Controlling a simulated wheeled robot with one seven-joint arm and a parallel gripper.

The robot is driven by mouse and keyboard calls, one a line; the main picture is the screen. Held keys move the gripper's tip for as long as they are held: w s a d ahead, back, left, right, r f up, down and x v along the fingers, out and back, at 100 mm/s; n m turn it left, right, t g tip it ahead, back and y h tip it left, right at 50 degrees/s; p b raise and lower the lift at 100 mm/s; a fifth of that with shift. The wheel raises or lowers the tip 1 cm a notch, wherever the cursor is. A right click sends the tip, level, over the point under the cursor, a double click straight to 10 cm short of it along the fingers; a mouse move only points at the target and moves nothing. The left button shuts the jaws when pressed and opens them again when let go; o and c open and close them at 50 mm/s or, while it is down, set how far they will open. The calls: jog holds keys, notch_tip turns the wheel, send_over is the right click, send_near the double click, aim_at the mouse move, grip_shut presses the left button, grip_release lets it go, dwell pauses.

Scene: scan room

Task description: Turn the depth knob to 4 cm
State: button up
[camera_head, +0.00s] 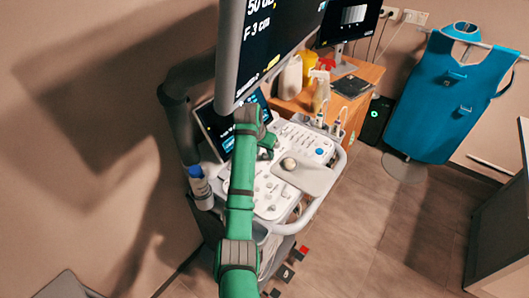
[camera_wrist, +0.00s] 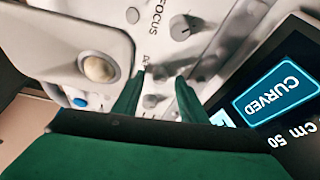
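The control panel (camera_head: 270,190) of an ultrasound cart lies under my gripper (camera_head: 268,148). In the wrist view my gripper (camera_wrist: 160,76) has its two green fingers apart. A small grey knob (camera_wrist: 159,73) shows between the fingertips, with a label beside it mostly hidden by a finger. I cannot tell whether the fingers touch it or whether it is the depth knob. A larger grey knob (camera_wrist: 184,27) with a dark pointer sits farther up, near the word FOCUS. The big monitor (camera_head: 272,42) reads "F 3 cm"; no depth value is clearly readable.
A trackball (camera_wrist: 98,68) sits left of the fingers. A touch screen (camera_wrist: 285,95) showing CURVED lies to the right. The monitor overhangs the panel. A wooden cabinet (camera_head: 358,75) with bottles stands behind the cart, and a blue apron (camera_head: 440,100) hangs at right.

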jog(key=shift+f, duration=0.2)
jog(key=shift+c, duration=0.4)
grip_shut()
jog(key=shift+d+n, duration=0.15)
jog(key=shift+n, duration=0.25)
jog(key=n+y, duration=0.1)
jog(key=n, duration=0.1)
jog(key=shift+d+n+t, duration=0.1)
jog(key=shift+n+t, duration=0.2)
jog(key=shift+n, duration=0.1)
jog(key=shift+n+y, duration=1)
jog(key=shift+n, duration=1.1)
